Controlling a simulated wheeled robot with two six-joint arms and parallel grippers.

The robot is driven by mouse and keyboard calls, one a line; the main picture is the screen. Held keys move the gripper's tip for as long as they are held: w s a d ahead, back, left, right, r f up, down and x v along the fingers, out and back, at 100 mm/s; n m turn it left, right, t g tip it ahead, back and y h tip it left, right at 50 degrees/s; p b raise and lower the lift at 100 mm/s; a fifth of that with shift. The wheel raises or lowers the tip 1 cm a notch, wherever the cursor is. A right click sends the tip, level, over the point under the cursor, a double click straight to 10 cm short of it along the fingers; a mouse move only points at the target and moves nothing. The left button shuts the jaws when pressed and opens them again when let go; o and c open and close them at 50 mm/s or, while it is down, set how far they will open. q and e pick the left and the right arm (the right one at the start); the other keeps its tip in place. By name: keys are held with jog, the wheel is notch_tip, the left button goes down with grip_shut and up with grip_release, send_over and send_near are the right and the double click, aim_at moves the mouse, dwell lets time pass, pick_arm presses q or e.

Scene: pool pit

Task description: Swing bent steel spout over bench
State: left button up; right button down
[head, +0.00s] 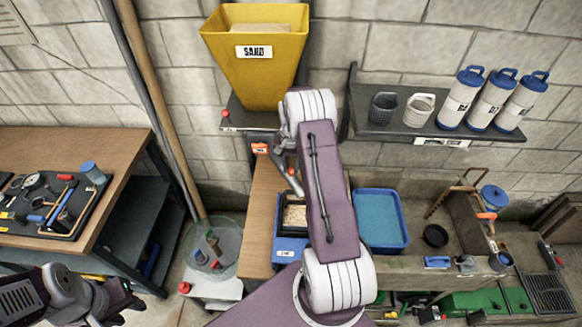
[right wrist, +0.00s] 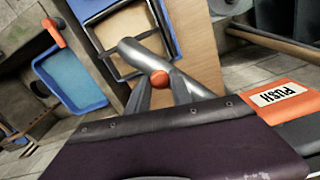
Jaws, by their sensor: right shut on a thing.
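The steel spout (right wrist: 147,58) shows in the right wrist view as a bent grey tube with a red ball knob (right wrist: 160,80). My right gripper (right wrist: 160,92) has its fingers either side of the knob and is shut on it. In this view the tube's free end overlaps the edge of a blue box on the wooden bench (right wrist: 190,45). In the head view the right gripper (head: 285,165) is below the yellow hopper (head: 255,70), above the bench (head: 262,205); my arm hides part of the spout. My left gripper (head: 125,298) is at lower left, away from the bench; its jaw opening is unclear.
A blue box (head: 290,245) stands on the bench beneath my right arm. A blue tray (head: 380,222) lies to its right. A shelf (head: 400,125) holds cups and white canisters. A tool table (head: 120,150) is at left; a wooden pole (head: 165,110) leans beside the hopper.

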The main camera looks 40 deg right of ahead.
dwell(0.5)
jog(key=shift+w+a+m, duration=0.1)
jog(key=shift+a+m, duration=0.3)
jog(key=shift+a, duration=0.2)
jog(key=w+a+m+b, duration=0.1)
jog(key=w+a+m, duration=0.3)
jog(key=a, duration=0.5)
jog(key=shift+a+m, duration=0.15)
jog(key=shift+m, duration=0.95)
jog(key=shift+w, duration=0.15)
jog(key=c, duration=1.1)
grip_release()
jog(key=shift+c, duration=0.2)
notch_tip(320, 180, up, 9)
jog(key=b, duration=0.2)
